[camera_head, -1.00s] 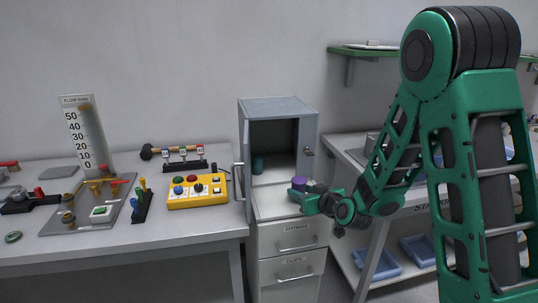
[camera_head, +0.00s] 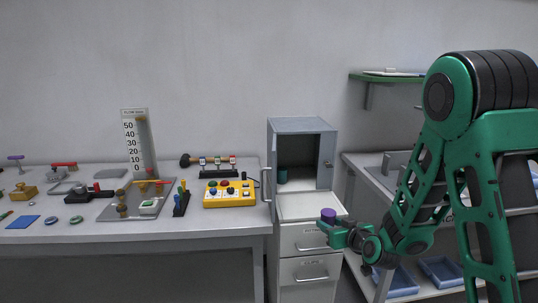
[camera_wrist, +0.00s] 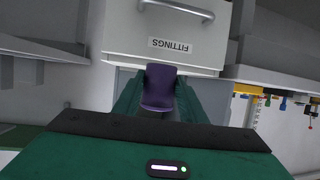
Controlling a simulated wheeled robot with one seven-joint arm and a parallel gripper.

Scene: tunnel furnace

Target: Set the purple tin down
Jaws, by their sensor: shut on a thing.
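The purple tin (camera_head: 328,215) is held at the tip of my gripper (camera_head: 336,231), in front of the cabinet at the centre right. In the wrist view the purple tin (camera_wrist: 159,86) sits between the two green fingers of my gripper (camera_wrist: 158,98), which are shut on it. Behind it in that view is a drawer front (camera_wrist: 165,35) labelled FITTINGS. The tin is in the air; the fingers hide part of it.
A bench (camera_head: 150,226) at left carries a yellow button box (camera_head: 229,194). A shelf unit with blue trays (camera_head: 440,270) stands at right.

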